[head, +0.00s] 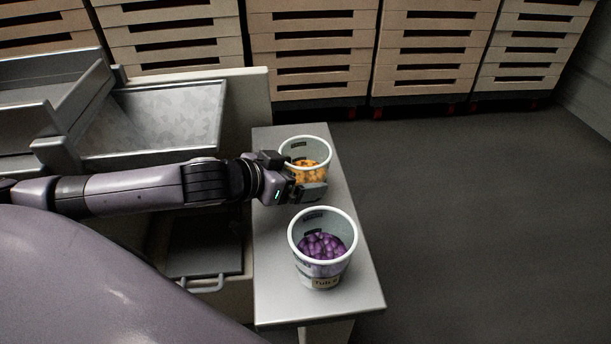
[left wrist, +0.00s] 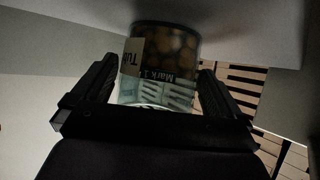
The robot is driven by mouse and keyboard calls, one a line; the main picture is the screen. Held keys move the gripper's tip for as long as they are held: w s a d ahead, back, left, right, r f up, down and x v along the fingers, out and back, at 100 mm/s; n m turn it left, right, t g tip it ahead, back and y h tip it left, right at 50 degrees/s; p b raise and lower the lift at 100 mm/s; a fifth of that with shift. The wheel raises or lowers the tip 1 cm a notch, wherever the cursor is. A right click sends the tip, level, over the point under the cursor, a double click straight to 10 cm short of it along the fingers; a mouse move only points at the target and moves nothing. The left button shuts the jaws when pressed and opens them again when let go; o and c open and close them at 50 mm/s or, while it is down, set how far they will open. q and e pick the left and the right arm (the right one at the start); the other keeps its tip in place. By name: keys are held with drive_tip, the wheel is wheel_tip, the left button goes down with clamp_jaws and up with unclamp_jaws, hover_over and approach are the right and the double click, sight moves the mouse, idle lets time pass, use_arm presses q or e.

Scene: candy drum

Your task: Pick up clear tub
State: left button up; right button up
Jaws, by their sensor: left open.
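A clear tub with orange candies (head: 318,152) stands upright at the far end of a narrow metal table. My left gripper (head: 300,180) is at its near side, with the jaws open. In the left wrist view the tub (left wrist: 165,55), with a label reading "Tub", shows between the two open fingers (left wrist: 150,100). I cannot tell whether the fingers touch it. A second clear tub with purple candies (head: 324,268) stands upright nearer the front of the table, apart from the gripper, with a label on its front. My right gripper is not in view.
The metal table (head: 277,290) has bare room around the purple tub. A metal tray or chute (head: 165,118) is at the left, behind my arm. Stacked wooden crates (head: 315,55) line the back. Open dark floor (head: 480,210) lies to the right.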

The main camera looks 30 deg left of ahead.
use_arm(q)
drive_tip(key=shift+w+d+f, duration=0.1)
drive_tip(key=shift+w+f, duration=0.05)
drive_tip(key=shift+w, duration=0.1)
drive_tip(key=c, duration=0.8)
